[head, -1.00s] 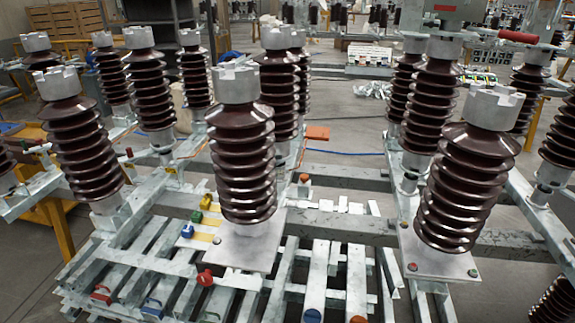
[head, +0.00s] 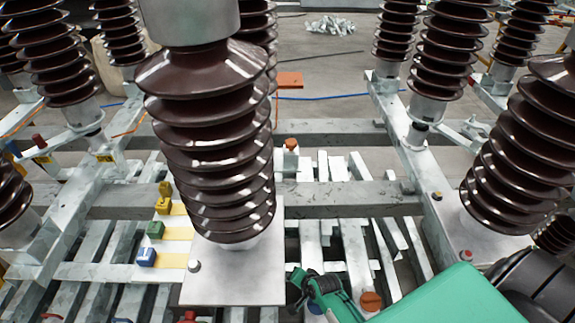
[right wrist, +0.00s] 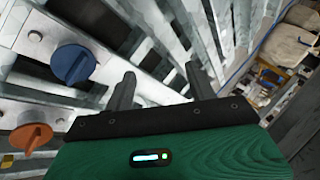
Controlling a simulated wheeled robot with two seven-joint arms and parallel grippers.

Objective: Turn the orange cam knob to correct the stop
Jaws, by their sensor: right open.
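An orange knob (head: 371,301) sits low in the head view on a pale slat, just right of my green right gripper (head: 308,284). In the right wrist view the orange knob (right wrist: 31,138) is at the lower left, with a raised grip bar. A blue knob (right wrist: 73,65) is above it, nearer the fingers; in the head view it is mostly hidden behind my gripper. My right gripper (right wrist: 161,72) is open, with nothing visible between its fingers, apart from both knobs. Another small orange-brown knob (head: 291,145) stands farther back. My left gripper is out of view.
A large brown ribbed insulator (head: 210,140) stands on a pale plate (head: 235,285) left of my right gripper. More insulators (head: 525,150) rise at right and behind. Metal beams surround the knobs.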

